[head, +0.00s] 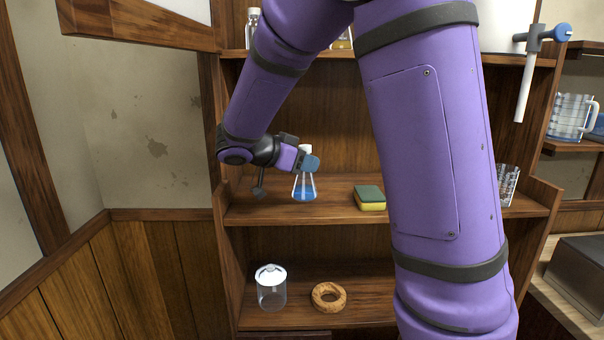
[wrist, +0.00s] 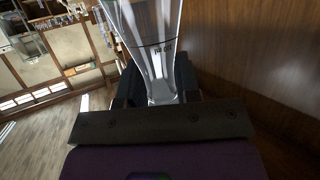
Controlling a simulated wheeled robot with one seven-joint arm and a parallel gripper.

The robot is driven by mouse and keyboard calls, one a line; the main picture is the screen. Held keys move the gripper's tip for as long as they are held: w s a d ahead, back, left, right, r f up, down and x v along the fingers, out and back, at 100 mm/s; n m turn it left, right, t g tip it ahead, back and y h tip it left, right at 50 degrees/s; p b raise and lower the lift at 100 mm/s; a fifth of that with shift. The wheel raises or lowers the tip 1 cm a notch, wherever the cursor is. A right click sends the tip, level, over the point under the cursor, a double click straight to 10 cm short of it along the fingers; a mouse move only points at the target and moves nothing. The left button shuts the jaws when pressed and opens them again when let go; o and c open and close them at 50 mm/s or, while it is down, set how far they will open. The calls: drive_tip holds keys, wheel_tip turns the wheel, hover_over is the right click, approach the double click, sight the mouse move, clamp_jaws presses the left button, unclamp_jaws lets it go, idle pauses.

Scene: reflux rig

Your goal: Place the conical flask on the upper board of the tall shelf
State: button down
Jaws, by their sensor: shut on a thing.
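The conical flask (head: 304,187) holds blue liquid and shows upright in the head view, in front of the tall shelf (head: 215,120). My gripper (head: 307,161) is shut around its neck. The flask's base appears at the height of the shelf's middle board (head: 270,213); I cannot tell whether it touches. In the wrist view the flask's clear glass (wrist: 158,65) stands between the dark fingers (wrist: 157,90). The top board (head: 235,54) runs above, partly hidden by my arm.
A green and yellow sponge (head: 369,198) lies right of the flask on the middle board, with a glass beaker (head: 508,184) farther right. A lidded jar (head: 271,288) and a brown ring (head: 328,296) sit on the board below. A bottle (head: 252,28) stands on the top board.

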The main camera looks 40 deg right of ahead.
sight(301, 173)
drive_tip(key=shift+w+d+f, duration=0.1)
drive_tip(key=shift+w+d, duration=0.1)
drive_tip(key=shift+w, duration=0.45)
drive_tip(key=shift+w+d, duration=0.2)
drive_tip(key=shift+w, duration=0.4)
drive_tip(key=shift+w+f, duration=0.2)
drive_tip(key=shift+f, duration=1.6)
drive_tip(key=shift+f, duration=0.1)
drive_tip(key=c, duration=0.8)
unclamp_jaws()
